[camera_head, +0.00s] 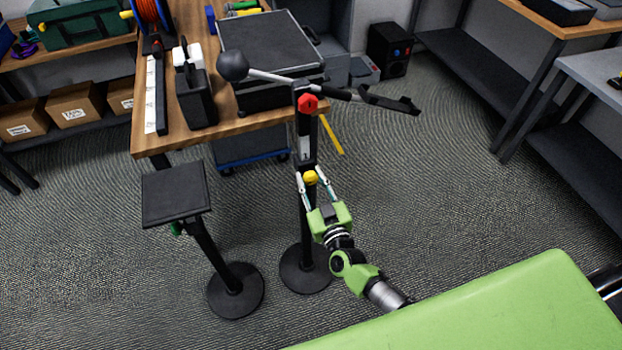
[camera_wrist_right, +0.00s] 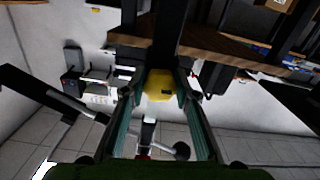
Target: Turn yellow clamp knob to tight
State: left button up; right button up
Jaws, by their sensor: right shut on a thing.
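The yellow clamp knob (camera_head: 310,177) sits on the black upright stand (camera_head: 306,228), below a red knob (camera_head: 307,103). My right gripper (camera_head: 308,176) is at the yellow knob, with a finger on each side of it. In the right wrist view, the yellow knob (camera_wrist_right: 160,86) lies between the two fingertips, and the gripper (camera_wrist_right: 160,92) is shut on it. A dark mark shows on the knob's face, but I cannot tell its setting. My left gripper is not in view.
A boom arm with a dark ball (camera_head: 232,66) crosses the stand's top. A wooden table (camera_head: 145,138) with a black case (camera_head: 270,50) is behind. A second stand with a square black plate (camera_head: 176,195) is at left. Open floor lies to the right.

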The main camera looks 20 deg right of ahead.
jog(key=m+b, duration=0.1)
jog(key=m, duration=0.3)
jog(key=shift+f+m, duration=0.1)
jog(key=shift+m, duration=0.3)
jog(key=m+b, duration=0.1)
jog(key=m, duration=0.3)
jog(key=m+b, duration=0.1)
jog(key=m, duration=0.4)
jog(key=shift+a+b, duration=0.1)
jog(key=shift+b, duration=0.2)
jog(key=m+b, duration=0.1)
jog(key=m, duration=0.4)
jog(key=shift+b, duration=0.35)
jog(key=shift+m, duration=0.3)
jog(key=o, duration=1.1)
jog(key=shift+r, duration=0.2)
jog(key=shift+s, duration=0.1)
